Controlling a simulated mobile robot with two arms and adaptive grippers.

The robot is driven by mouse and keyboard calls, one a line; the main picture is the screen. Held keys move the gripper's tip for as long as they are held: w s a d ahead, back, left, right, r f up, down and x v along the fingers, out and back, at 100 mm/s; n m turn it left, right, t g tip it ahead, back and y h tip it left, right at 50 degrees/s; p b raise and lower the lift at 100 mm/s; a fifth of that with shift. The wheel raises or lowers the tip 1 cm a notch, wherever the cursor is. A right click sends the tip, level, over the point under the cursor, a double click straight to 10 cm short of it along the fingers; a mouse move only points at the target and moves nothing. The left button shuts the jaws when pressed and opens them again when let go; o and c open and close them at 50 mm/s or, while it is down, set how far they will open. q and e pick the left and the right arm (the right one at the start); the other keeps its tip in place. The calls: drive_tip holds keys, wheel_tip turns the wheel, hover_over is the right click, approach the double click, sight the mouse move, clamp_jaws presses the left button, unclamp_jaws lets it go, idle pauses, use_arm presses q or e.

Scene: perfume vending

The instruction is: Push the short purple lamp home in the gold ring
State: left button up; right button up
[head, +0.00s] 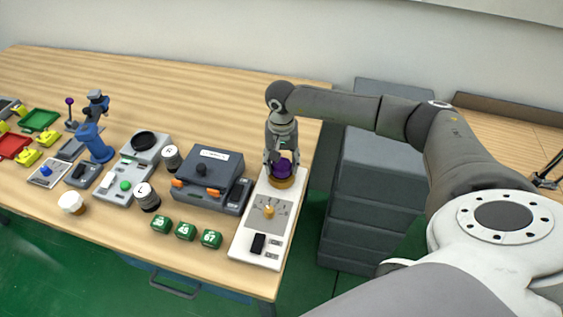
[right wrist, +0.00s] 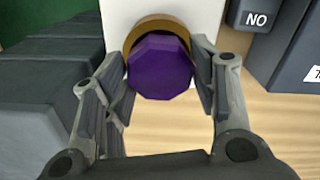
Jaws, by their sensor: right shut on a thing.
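The short purple lamp (head: 282,168) sits at the gold ring (head: 284,182) at the far end of the white panel. In the right wrist view the faceted purple lamp (right wrist: 160,67) covers most of the gold ring (right wrist: 163,24), whose upper rim shows behind it. How deep the lamp is in the ring cannot be told. My right gripper (head: 281,160) points down over the lamp. In the right wrist view its fingers (right wrist: 162,85) stand on both sides of the lamp, shut on it. My left gripper is not in view.
The white panel (head: 240,245) also carries a dial with a gold knob (head: 269,211) and a black switch (head: 258,243). A dark grey device (head: 212,170) with orange parts stands close on the left. Green numbered blocks (head: 186,231) lie near the front edge. Grey drawers (head: 375,190) stand right of the table.

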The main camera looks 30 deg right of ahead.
drive_tip(key=o, duration=1.4)
drive_tip(key=shift+o, duration=0.2)
drive_tip(key=shift+r, duration=0.1)
drive_tip(key=shift+r+p, duration=1.75)
drive_tip(key=shift+r, duration=1.65)
